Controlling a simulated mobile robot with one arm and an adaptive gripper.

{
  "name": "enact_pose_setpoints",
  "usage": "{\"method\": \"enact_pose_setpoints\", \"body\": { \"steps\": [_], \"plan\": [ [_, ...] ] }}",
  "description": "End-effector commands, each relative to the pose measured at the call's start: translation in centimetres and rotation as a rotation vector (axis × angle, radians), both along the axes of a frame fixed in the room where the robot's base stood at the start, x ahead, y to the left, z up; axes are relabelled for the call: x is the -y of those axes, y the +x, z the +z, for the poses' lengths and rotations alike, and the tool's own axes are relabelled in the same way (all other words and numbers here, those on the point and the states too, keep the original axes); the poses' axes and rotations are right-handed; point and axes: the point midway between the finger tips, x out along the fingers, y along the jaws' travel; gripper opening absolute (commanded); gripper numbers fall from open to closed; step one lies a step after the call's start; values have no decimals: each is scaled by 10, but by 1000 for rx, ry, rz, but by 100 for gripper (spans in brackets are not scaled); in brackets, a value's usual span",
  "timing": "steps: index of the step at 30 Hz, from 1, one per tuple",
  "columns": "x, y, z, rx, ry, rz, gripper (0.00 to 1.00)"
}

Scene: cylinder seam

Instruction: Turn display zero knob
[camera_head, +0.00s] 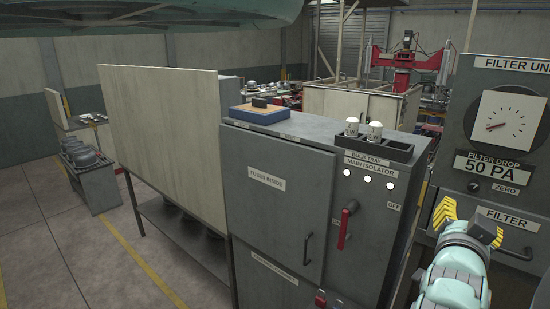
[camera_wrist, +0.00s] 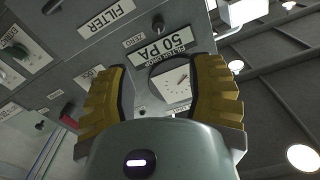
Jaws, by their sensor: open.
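The zero knob (camera_head: 474,186) is a small dark round knob on the grey filter unit panel, left of the ZERO label and below the 50 PA display (camera_head: 490,167). A white dial with a red needle (camera_head: 508,125) sits above the display. In the wrist view the panel appears turned around, with the zero knob (camera_wrist: 157,24) beyond my fingertips and the dial (camera_wrist: 172,85) between the fingers. My gripper (camera_head: 468,218), with yellow ridged fingers, is open and empty, below the knob in the head view and apart from it. It also shows in the wrist view (camera_wrist: 160,68).
Left of my arm stands a grey cabinet (camera_head: 285,190) with a red isolator handle (camera_head: 347,224). A dark tray (camera_head: 385,147) with two white bulbs and a blue-edged box (camera_head: 259,114) rest on top. A handle sits low on the filter panel. Open floor lies far left.

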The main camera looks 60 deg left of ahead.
Motion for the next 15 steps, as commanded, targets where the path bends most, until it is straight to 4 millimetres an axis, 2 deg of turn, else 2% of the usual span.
{"method": "enact_pose_setpoints", "body": {
  "steps": [4, 15],
  "plan": [
    [-2, 16, -3, 11, -1, -5, 54],
    [-11, 46, -6, 8, -1, -3, 54]
  ]
}}
